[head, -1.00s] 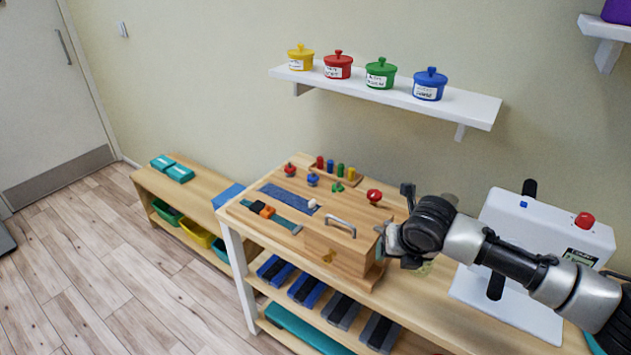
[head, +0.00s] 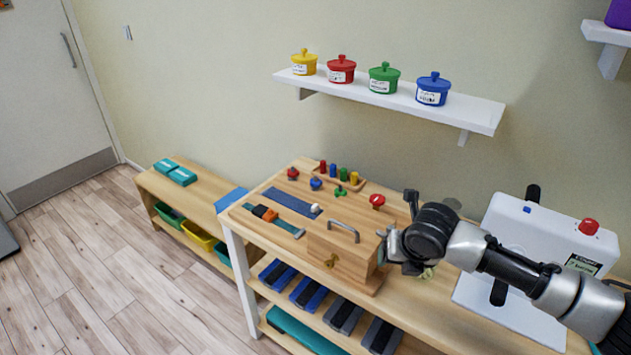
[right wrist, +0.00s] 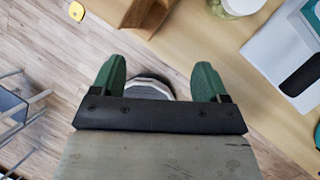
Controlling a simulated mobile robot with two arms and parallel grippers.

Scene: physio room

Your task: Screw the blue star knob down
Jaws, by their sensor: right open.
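The blue star knob (head: 316,183) stands on the wooden board (head: 275,232) on top of the bench, between a red knob (head: 292,173) and a green knob (head: 340,190). It is too small to tell how far down it sits. My right gripper (head: 387,246) is beside the board's right end, to the right of and nearer than the blue knob. In the right wrist view its green fingers (right wrist: 159,80) are apart with nothing gripped; the blue knob is not seen there. My left gripper is not in view.
A white device (head: 545,235) stands at the right. A shelf with lidded pots (head: 400,99) hangs above.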

